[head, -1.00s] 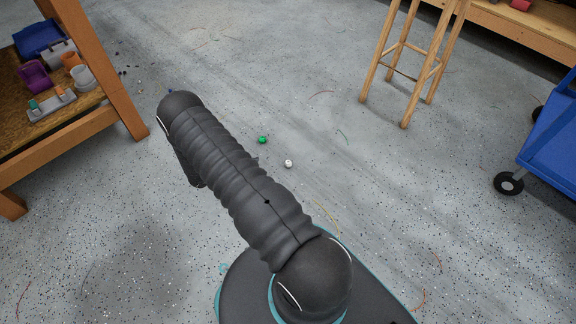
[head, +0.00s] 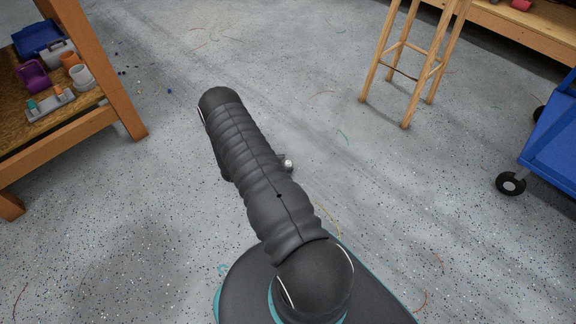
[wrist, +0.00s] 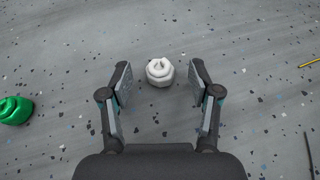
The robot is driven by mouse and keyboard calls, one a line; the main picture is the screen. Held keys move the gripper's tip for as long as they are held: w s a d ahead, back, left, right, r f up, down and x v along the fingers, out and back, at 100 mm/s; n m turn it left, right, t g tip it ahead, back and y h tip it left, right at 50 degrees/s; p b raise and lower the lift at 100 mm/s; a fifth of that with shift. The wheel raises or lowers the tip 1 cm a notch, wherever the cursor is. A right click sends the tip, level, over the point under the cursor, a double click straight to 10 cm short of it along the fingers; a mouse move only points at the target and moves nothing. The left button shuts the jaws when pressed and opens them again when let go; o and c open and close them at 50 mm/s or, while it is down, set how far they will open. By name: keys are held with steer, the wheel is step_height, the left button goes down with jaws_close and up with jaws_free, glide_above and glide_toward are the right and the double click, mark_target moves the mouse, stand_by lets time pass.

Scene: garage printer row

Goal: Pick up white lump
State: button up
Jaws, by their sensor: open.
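The white lump (wrist: 160,72) lies on the grey speckled floor. In the wrist view it sits ahead of my gripper (wrist: 161,82), centred between the two spread fingers near their tips. My gripper is open, and both fingers are apart from the lump. In the head view the white lump (head: 288,163) shows just to the right of my arm, which hides most of my gripper.
A green lump (wrist: 15,110) lies on the floor left of my gripper. A wooden stool (head: 408,60) stands to the upper right, a blue cart (head: 552,150) at the right, and a wooden shelf (head: 95,65) at the left. Thin filament scraps lie about.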

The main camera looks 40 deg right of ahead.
steer(key=shift+s+d+f, duration=0.1)
steer(key=shift+d+f, duration=0.15)
steer(key=shift+d, duration=0.25)
steer(key=c, duration=0.9)
steer(key=shift+o, duration=0.2)
steer(key=shift+r, duration=0.15)
